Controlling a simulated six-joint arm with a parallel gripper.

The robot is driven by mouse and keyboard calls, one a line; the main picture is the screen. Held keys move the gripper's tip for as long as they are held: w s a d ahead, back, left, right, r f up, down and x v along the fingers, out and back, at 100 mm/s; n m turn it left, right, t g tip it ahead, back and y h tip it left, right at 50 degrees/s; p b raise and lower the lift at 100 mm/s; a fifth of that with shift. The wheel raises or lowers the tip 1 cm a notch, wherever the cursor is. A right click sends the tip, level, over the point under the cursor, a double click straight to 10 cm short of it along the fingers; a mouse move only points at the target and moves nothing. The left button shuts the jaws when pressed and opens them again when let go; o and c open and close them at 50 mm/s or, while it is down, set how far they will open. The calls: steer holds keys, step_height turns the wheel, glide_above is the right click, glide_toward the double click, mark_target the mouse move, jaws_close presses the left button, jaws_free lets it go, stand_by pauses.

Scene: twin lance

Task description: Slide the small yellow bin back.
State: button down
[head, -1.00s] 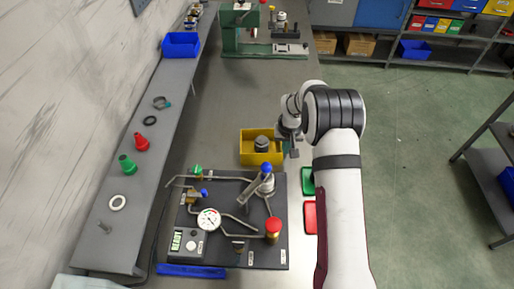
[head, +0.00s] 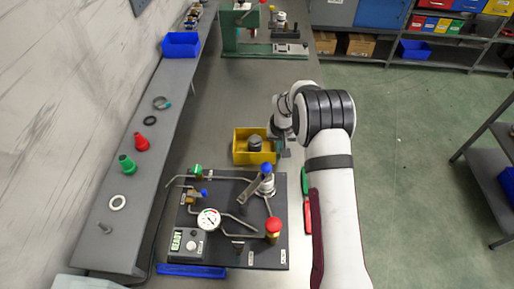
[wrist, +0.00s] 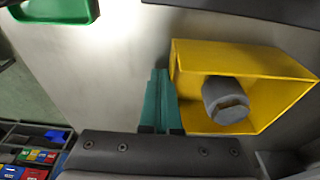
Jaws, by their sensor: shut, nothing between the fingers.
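The small yellow bin (head: 241,157) stands on the grey bench, just behind the dark panel. A grey cylindrical part (head: 255,143) sits inside it; in the wrist view the bin (wrist: 240,56) is at the right with the grey part (wrist: 226,98) in it. My gripper (head: 281,147) is at the bin's right side in the head view. In the wrist view its green fingers (wrist: 159,100) are together with nothing between them, beside the bin's wall. They look touching or very close to the wall; I cannot tell which.
The dark panel (head: 225,245) with gauge, pipes and a red knob (head: 273,225) lies in front of the bin. A green tray (head: 305,181) and a red tray (head: 308,217) lie at the bench's right edge. Bare bench (head: 235,95) extends behind the bin up to a green machine (head: 240,40).

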mark_target(260, 142)
steer(key=shift+a, duration=0.1)
steer(key=shift+a, duration=0.9)
steer(key=shift+a, duration=0.1)
steer(key=shift+w+a, duration=0.1)
steer(key=shift+a, duration=0.8)
steer(key=shift+a, duration=1)
steer(key=shift+w+a, duration=0.1)
steer(key=shift+a, duration=0.9)
steer(key=shift+a, duration=0.1)
